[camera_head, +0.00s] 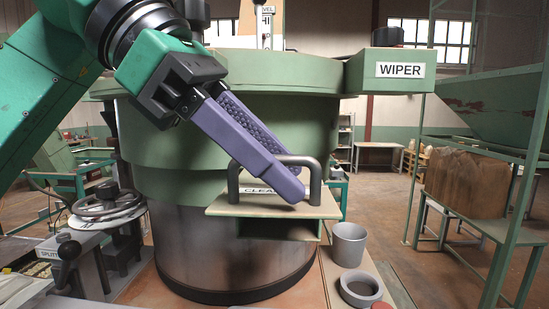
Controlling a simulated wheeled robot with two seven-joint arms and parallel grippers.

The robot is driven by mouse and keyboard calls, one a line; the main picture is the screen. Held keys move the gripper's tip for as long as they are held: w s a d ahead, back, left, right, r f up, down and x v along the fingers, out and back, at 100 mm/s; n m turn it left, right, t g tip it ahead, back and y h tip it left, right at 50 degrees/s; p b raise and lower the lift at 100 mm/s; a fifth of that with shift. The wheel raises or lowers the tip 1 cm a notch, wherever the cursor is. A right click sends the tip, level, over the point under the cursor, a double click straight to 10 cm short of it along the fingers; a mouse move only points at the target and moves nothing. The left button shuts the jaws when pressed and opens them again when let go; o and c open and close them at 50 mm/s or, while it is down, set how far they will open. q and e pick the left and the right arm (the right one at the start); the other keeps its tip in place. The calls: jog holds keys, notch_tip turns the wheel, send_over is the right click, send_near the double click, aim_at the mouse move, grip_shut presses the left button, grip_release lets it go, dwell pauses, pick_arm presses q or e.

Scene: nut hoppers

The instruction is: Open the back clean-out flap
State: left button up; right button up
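The clean-out flap (219,203) is a pale plate on the lower front of the big green hopper (160,150), with a partly hidden label starting "CLEA". It lies nearly flat, face up, above a small box-like outlet (275,229). A dark arched handle (315,180) stands on the flap. My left gripper (286,180) comes down from upper left. Its purple fingers sit on both sides of the handle bar with a narrow gap, seemingly closed on it. The fingers hide the middle of the handle and part of the label. My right gripper is not in view.
A grey cup (349,244) and a grey bowl (361,289) stand right of the hopper, below the flap. A handwheel (108,203) is at left. A green box labelled WIPER (390,71) juts out at upper right. The floor (385,205) beyond is open.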

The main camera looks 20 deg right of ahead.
pick_arm(q)
jog(key=v, duration=0.6)
jog(key=shift+w+a+r, duration=0.1)
jog(key=shift+a+r, duration=0.1)
jog(key=shift+r, duration=0.05)
jog(key=shift+a+r, duration=0.3)
jog(key=shift+a, duration=0.15)
jog(key=shift+d, duration=0.1)
jog(key=shift+w+d, duration=0.1)
